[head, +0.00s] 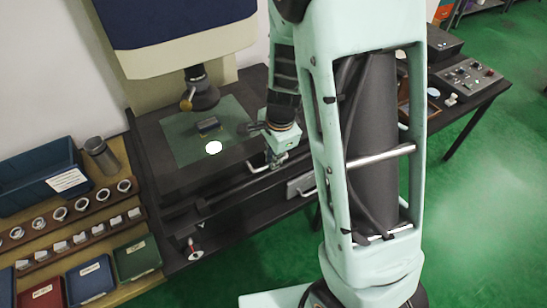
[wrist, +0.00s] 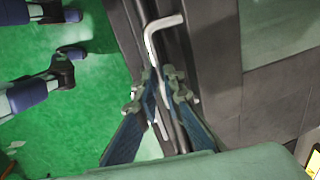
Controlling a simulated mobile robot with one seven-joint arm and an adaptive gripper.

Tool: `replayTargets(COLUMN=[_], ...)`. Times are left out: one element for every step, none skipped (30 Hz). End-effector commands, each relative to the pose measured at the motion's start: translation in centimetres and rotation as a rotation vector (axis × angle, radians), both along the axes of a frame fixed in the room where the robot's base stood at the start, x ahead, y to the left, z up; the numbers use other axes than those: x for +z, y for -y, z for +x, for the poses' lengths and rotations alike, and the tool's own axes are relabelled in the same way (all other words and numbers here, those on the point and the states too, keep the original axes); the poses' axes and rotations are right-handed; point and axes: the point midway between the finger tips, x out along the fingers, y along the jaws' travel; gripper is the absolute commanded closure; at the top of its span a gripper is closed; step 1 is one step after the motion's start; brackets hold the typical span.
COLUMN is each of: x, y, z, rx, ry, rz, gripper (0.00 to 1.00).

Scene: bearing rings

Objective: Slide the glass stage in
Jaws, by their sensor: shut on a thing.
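The glass stage (head: 180,143) is a greenish pane set in a dark frame on the machine's bed, under the lens. A small dark block (head: 208,125) rests on it beside a bright white light spot (head: 214,147). My gripper (head: 268,160) is at the stage's front right edge. In the wrist view my gripper (wrist: 162,78) is shut on a bent pale metal handle (wrist: 152,40), with a finger on each side of its bar. The handle runs along the dark edge of the stage assembly. Part of the handle's lower length is hidden between the fingers.
The lens head (head: 202,92) hangs above the stage. On the left stand a blue bin (head: 40,170), wooden racks of rings (head: 70,210) and coloured boxes (head: 90,278). A control box (head: 468,78) sits on the right bench. Green floor is open in front.

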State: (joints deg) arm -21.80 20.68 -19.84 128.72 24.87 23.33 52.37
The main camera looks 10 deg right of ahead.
Motion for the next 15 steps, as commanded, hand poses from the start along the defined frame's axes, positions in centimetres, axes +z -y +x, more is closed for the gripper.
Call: replayTargets(x=[-0.02, -0.02, -0.01, -0.01, -0.01, -0.01, -0.01, -0.01, -0.01, -0.01, -0.01, -0.01, 0.02, 0.07, 0.2], y=[-0.28, -0.28, -0.26, -0.25, -0.23, -0.21, -0.19, -0.18, -0.17, -0.16, -0.16, -0.15, -0.14, -0.14, -0.16], z=[-0.11, -0.11, -0.11, -0.11, -0.1, -0.09, -0.09, -0.08, -0.08, -0.06, -0.06, -0.06, -0.06, -0.05, -0.06], rx=[0.002, 0.002, 0.002, 0.002, 0.002, 0.002, 0.002, 0.002, 0.002, 0.002, 0.002, 0.002, 0.002, 0.002, 0.002], ry=[-0.003, -0.003, -0.003, -0.003, -0.003, -0.003, -0.002, -0.002, -0.002, -0.002, -0.002, -0.002, -0.002, -0.002, -0.001], rz=[0.004, 0.004, 0.004, 0.003, 0.003, 0.003, 0.003, 0.002, 0.002, 0.002, 0.002, 0.002, 0.002, 0.002, 0.003], gripper=[0.88, 0.85, 0.8, 0.77, 0.74, 0.73, 0.73, 0.73, 0.73, 0.73, 0.73, 0.73, 0.73, 0.73, 0.73])
